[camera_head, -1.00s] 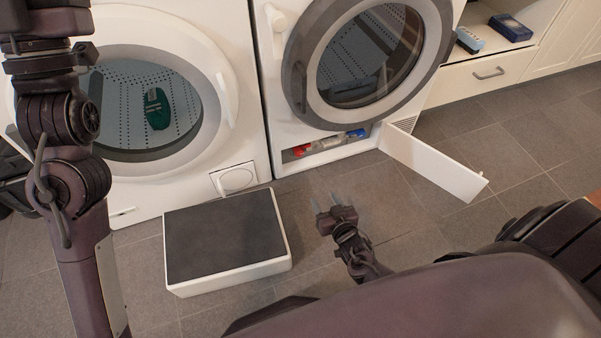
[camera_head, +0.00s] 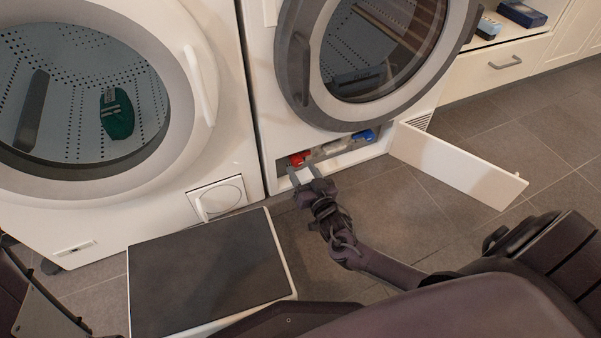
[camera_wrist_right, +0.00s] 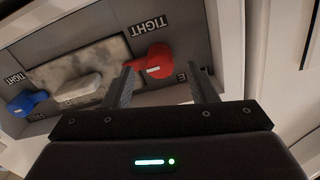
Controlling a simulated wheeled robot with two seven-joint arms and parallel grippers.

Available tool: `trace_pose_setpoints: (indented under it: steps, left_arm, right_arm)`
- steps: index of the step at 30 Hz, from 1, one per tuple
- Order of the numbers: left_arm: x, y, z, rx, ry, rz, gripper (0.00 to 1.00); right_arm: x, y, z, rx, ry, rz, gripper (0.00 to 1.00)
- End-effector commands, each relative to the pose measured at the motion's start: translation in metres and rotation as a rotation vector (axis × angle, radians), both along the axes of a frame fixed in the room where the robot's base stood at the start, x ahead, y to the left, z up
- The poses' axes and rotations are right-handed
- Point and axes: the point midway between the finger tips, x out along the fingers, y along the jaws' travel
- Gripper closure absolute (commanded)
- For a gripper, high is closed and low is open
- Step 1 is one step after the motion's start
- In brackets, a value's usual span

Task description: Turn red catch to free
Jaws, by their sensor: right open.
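The red catch (camera_head: 299,158) sits at the left end of the low open recess under the right machine. In the right wrist view the red catch (camera_wrist_right: 152,66) is a round knob with a lever, lying just ahead of and between my fingers. The word TIGHT is above it, and a second label is partly hidden by a finger. My right gripper (camera_head: 305,174) is open at the recess; in the wrist view its fingers (camera_wrist_right: 163,88) flank the red catch, and I cannot tell whether they touch it. My left gripper is out of view.
A blue catch (camera_head: 363,135) and a pale handle (camera_head: 333,147) sit right of the red catch. An opened white flap (camera_head: 459,167) juts out at right. A dark-topped white step (camera_head: 208,268) stands at left. The round door (camera_head: 372,50) hangs above.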

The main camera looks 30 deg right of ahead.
Motion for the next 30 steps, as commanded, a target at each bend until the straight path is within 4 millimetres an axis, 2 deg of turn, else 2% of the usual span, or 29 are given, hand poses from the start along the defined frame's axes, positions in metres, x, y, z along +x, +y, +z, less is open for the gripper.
trace_pose_setpoints:
  steps: [1,4,14,24,30]
  left_arm:
    - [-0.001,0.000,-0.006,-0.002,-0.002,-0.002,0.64]
    - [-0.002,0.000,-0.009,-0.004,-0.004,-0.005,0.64]
    - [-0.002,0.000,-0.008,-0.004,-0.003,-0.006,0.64]
    - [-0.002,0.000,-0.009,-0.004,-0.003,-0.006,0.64]
    - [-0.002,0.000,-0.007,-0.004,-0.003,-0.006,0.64]
  right_arm:
    - [0.007,-0.001,-0.003,-0.001,-0.002,0.001,0.48]
    - [0.014,-0.002,-0.002,-0.001,-0.001,0.000,0.48]
    - [0.017,-0.001,0.000,-0.001,0.001,-0.001,0.49]
    - [0.017,-0.001,0.000,-0.001,0.001,-0.001,0.93]
    - [0.017,-0.001,0.000,-0.014,0.002,-0.001,0.93]
